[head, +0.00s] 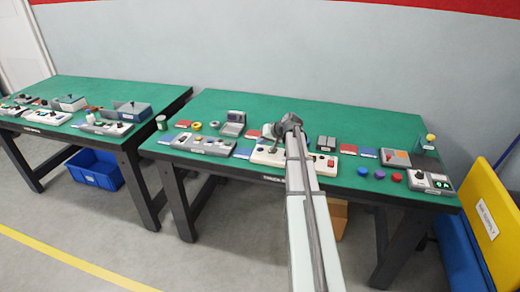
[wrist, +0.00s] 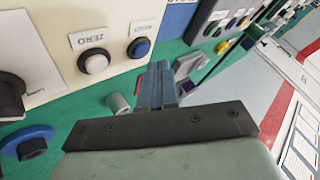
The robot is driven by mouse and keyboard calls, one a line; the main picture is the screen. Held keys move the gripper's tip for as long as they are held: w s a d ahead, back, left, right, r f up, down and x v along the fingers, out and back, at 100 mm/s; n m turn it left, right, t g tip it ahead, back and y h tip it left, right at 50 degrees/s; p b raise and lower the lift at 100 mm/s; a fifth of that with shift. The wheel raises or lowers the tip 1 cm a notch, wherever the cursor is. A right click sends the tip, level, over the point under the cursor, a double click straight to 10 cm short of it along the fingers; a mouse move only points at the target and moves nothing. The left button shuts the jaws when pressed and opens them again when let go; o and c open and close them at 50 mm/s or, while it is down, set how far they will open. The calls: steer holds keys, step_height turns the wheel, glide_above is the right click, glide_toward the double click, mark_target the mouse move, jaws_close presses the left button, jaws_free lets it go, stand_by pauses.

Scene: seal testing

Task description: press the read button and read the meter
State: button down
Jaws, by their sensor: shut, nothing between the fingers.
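My gripper (wrist: 156,82) is shut and empty, its fingertips close beside a blue button (wrist: 139,48) on a cream panel (wrist: 60,20). I cannot tell whether they touch it. A white button (wrist: 94,62) sits next to it under a tag reading ZERO, seen upside down. The tag by the blue button is too blurred to read surely. In the head view my gripper (head: 270,131) is over the cream panel (head: 262,158) at the middle of the green bench; my arm hides part of it. Which device is the meter is unclear; no reading is legible.
A black knob (wrist: 10,98) is at the wrist view's left edge, with a grey cylinder (wrist: 118,103) and a blue round part (wrist: 25,140) below. A unit with a lit green display (head: 440,183) stands at the bench's right end. Several other devices crowd the green bench (head: 300,108).

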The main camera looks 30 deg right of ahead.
mark_target(262, 149)
steer(key=shift+f, duration=0.25)
steer(key=shift+f, duration=0.2)
steer(key=shift+f, duration=0.35)
stand_by(1.2)
steer(key=shift+r, duration=0.8)
steer(key=shift+r, duration=2.5)
